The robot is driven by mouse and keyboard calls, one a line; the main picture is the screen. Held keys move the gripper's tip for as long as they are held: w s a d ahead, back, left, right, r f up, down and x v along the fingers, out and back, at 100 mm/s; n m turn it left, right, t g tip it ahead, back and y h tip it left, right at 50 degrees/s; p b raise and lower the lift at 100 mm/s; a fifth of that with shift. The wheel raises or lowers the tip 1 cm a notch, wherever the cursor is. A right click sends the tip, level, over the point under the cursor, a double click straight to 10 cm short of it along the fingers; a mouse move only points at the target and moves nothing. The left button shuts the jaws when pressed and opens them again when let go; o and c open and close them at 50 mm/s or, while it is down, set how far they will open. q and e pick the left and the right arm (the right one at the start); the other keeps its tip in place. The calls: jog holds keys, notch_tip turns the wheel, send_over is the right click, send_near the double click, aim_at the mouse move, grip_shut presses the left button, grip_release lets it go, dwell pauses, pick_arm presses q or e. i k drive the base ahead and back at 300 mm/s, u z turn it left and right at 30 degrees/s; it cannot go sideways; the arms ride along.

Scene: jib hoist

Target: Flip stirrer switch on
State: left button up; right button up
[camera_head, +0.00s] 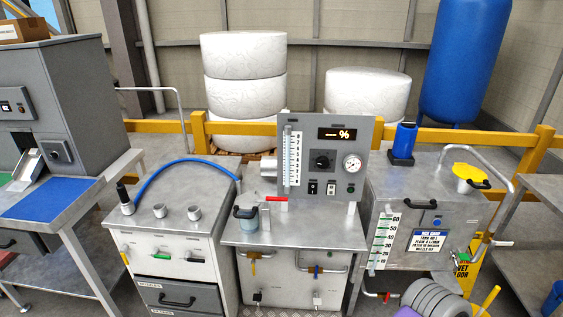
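A grey control panel (335,140) stands upright on the middle steel cabinet. It carries a lit display (337,134) showing dashes and a percent sign, a black knob (322,161) and a round gauge (352,164). Below these sit two small switches, a dark-faced left switch (313,188) and a lighter right switch (331,188). Their labels are too small to read, so I cannot tell which is the stirrer switch or how either is set. A small green part (351,188) is at their right. Neither of my grippers is in view.
A yellow rail (400,133) runs behind.

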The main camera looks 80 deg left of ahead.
aim_at(331, 189)
jog(key=u, duration=2.4)
jog(key=k, duration=0.7)
jog(key=u, duration=0.65)
jog(key=i, duration=1.5)
jog(key=z, duration=0.65)
